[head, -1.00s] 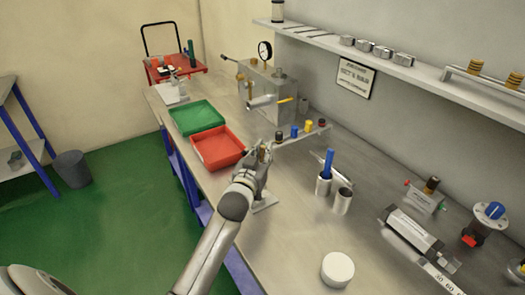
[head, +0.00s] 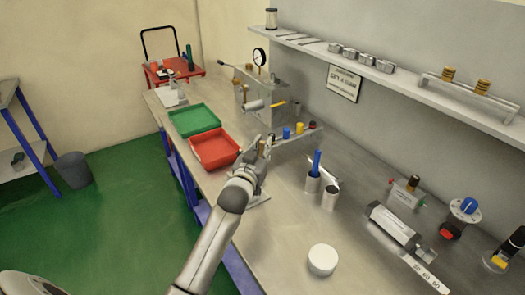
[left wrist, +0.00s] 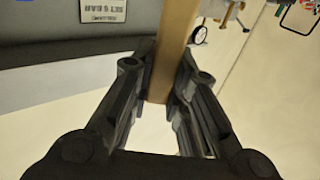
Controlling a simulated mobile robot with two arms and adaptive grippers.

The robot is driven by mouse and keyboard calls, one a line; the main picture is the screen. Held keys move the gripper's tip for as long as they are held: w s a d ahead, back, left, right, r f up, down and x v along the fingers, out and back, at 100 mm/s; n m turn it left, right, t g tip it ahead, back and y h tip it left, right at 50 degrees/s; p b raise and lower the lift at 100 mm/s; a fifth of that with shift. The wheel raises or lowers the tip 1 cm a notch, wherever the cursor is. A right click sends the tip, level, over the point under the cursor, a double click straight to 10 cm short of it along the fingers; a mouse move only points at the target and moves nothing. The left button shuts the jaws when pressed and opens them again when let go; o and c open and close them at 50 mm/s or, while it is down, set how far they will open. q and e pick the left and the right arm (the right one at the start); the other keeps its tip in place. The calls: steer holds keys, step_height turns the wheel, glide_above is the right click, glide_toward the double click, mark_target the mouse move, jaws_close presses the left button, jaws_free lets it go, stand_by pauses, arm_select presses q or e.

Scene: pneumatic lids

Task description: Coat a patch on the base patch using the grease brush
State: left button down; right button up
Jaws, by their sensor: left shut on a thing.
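My left gripper (head: 262,152) is over the workbench, just right of the red tray. In the left wrist view the fingers (left wrist: 170,95) are shut on a flat tan handle (left wrist: 168,60), which I take for the grease brush. Its bristle end does not show. In the head view only a small brown tip of the brush (head: 262,147) shows between the fingers. A grey plate (head: 261,199) lies on the bench below the gripper, partly hidden by my arm. I cannot tell whether it is the base patch. My right gripper is not in view.
A red tray (head: 236,152) and a green tray (head: 178,117) lie left of the gripper. The bench front is mostly clear.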

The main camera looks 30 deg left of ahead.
mark_target(263, 142)
arm_select(q)
step_height(263, 142, up, 3)
steer(key=shift+d+p, duration=0.15)
steer(key=shift+p, duration=0.75)
steer(key=shift+r, duration=0.2)
steer(key=shift+s, duration=0.1)
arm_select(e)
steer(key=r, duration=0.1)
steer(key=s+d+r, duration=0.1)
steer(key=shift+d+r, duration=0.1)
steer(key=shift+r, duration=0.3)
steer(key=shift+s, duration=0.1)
